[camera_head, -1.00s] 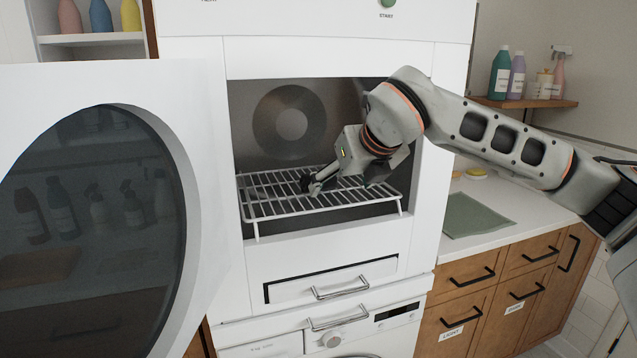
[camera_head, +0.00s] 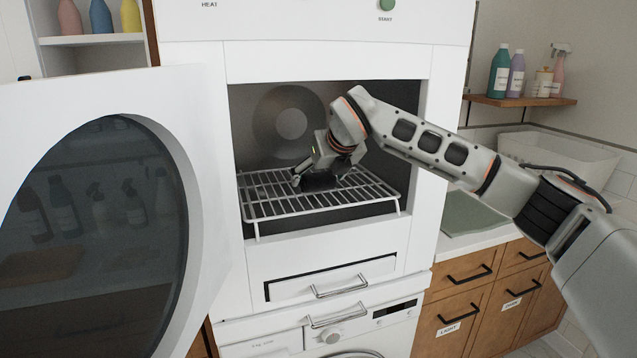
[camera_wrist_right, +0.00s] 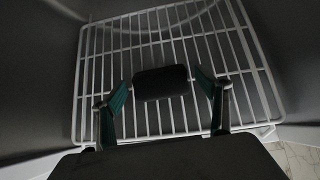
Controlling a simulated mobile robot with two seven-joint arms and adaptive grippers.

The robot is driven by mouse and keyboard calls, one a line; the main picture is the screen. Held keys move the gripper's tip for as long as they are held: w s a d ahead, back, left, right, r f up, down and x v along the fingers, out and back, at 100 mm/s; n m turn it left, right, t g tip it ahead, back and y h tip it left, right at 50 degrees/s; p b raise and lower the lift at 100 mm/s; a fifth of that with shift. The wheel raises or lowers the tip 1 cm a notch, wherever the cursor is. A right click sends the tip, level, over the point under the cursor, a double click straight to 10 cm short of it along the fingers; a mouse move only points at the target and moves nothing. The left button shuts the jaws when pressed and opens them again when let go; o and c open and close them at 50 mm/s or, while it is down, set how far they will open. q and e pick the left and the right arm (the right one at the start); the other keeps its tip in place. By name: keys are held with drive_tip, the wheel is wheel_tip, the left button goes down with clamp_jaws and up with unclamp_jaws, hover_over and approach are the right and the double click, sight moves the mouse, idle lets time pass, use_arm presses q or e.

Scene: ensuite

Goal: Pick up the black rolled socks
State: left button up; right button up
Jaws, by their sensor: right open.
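The black rolled socks (camera_head: 318,181) lie on the white wire rack (camera_head: 262,208) inside the open dryer. In the right wrist view the socks (camera_wrist_right: 161,82) are a dark rounded bundle on the rack's bars (camera_wrist_right: 150,28). My right gripper (camera_head: 312,178) is inside the dryer, just over the socks. The right wrist view shows its two fingers (camera_wrist_right: 163,90) open, one on each side of the socks. I cannot tell whether they touch the socks. The gripper partly hides the socks in the head view. My left gripper is not in view.
The dryer's round-windowed door (camera_head: 195,150) stands open at the left. A counter with a green mat (camera_head: 470,214) and a white basin (camera_head: 560,160) is at the right. The rack's left part is clear.

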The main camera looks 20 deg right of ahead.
drive_tip(key=shift+w+f, duration=0.4)
drive_tip(key=c, duration=1.2)
drive_tip(key=shift+r, duration=0.1)
